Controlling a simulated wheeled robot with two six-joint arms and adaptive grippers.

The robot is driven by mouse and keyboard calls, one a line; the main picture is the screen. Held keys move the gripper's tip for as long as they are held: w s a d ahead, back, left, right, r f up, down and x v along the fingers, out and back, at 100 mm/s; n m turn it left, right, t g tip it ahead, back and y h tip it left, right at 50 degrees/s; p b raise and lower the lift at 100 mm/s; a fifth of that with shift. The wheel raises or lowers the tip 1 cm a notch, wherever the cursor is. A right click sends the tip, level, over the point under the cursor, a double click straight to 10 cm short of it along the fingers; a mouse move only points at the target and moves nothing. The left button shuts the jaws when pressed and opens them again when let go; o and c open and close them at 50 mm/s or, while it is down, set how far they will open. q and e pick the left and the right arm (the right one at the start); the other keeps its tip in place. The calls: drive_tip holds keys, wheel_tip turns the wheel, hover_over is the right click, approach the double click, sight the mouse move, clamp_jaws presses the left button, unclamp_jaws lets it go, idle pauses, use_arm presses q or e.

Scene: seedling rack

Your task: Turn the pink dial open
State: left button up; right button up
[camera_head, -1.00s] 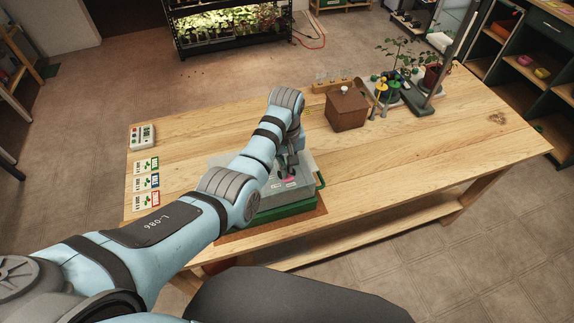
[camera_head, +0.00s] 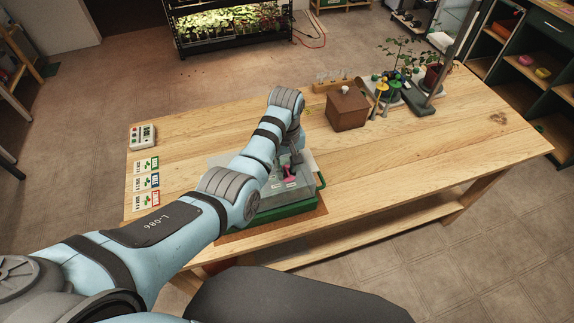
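The pink dial (camera_head: 290,177) is on the top of a grey box with a green base (camera_head: 286,205), at the near middle of the table. It is small in the view, and its exact angle is hard to read. My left arm reaches in from the left, across the box's left part, and hides much of it. My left gripper (camera_head: 296,158) is just above and behind the dial and looks apart from it. Its fingers are small and dark, and I cannot tell whether they are open or shut. My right gripper is not in view.
The box stands on a brown mat (camera_head: 313,213) on a wooden table (camera_head: 430,155). A brown box with a knob (camera_head: 347,111) and potted plants (camera_head: 398,80) stand at the back right. Picture cards (camera_head: 147,181) and a small device (camera_head: 142,136) lie at the left. The table's right side is clear.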

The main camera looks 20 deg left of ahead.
sight(286, 169)
use_arm(q)
wheel_tip(286, 169, up, 8)
drive_tip(key=shift+f, duration=0.25)
drive_tip(key=shift+w, duration=0.1)
idle(0.4)
